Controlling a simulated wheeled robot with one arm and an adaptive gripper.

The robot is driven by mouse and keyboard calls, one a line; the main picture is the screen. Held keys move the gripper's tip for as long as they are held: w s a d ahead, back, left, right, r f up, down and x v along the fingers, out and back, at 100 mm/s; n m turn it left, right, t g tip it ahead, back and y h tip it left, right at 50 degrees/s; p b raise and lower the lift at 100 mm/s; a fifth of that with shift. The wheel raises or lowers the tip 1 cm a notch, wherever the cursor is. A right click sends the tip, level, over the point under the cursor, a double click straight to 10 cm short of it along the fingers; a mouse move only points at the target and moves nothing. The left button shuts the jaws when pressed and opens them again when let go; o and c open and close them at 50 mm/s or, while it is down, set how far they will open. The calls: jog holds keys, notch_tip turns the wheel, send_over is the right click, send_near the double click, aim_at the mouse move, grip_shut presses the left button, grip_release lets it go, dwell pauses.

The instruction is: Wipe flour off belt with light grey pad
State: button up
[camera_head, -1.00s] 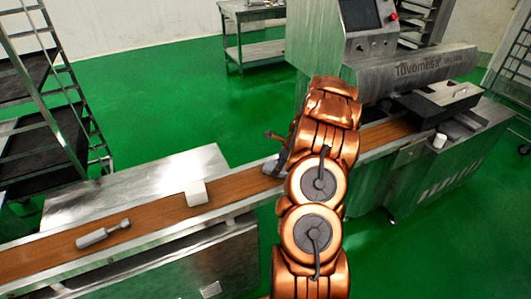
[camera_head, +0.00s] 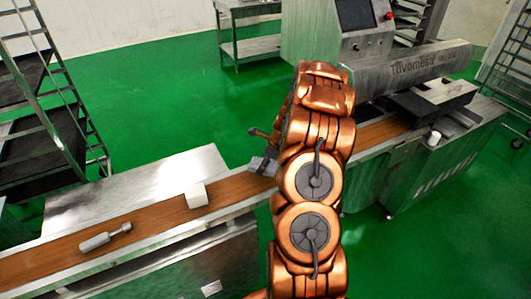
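The brown belt (camera_head: 155,215) runs from the lower left towards the machine at the right. My gripper (camera_head: 262,152) is over the belt's far edge, left of my copper-coloured arm, which hides most of it. A light grey piece (camera_head: 262,166) shows right under the gripper, at the belt. It may be the light grey pad, but I cannot tell whether the fingers are shut on it. A whitish block (camera_head: 196,196) sits on the belt to the left of the gripper. I cannot make out flour on the belt.
A grey handled tool (camera_head: 105,237) lies on the belt at the left. The encrusting machine (camera_head: 425,68) stands at the right, with a small white cup (camera_head: 433,138) near it. A steel side plate (camera_head: 130,188) lies beyond the belt. A black-shelved rack (camera_head: 50,150) stands at the left.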

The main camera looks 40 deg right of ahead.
jog(key=shift+r+p, duration=1)
jog(key=shift+r, duration=0.9)
